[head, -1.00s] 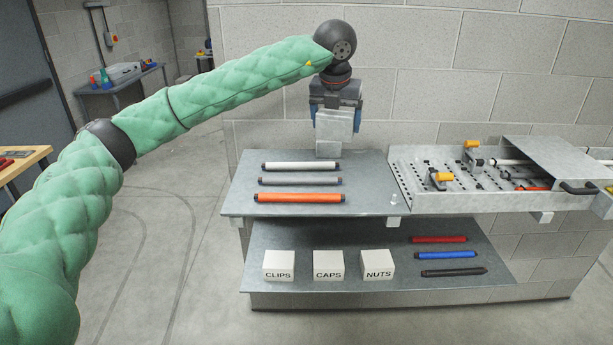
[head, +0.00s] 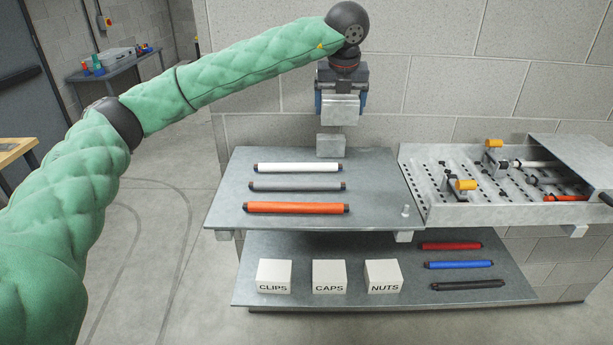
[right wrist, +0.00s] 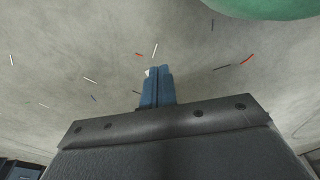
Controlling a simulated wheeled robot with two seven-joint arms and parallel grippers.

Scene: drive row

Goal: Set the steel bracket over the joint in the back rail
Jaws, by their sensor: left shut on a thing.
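My left gripper (head: 341,92) is shut on a pale grey metal block, the steel bracket (head: 341,109), held above the back edge of the upper shelf. A similar grey block (head: 330,145) stands on the shelf edge below it, with a gap between them. In the perforated steel tray (head: 440,213) at right, a white rod (head: 537,163) lies at the back, partly under a cover, beside dark and red rods (head: 566,197). I cannot make out the joint. My right gripper (right wrist: 158,70) shows in the right wrist view with its blue fingers together, apparently empty.
White, grey and orange rods (head: 296,208) lie on the upper shelf. Boxes marked CLIPS (head: 274,276), CAPS and NUTS, and several rods, sit on the lower shelf.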

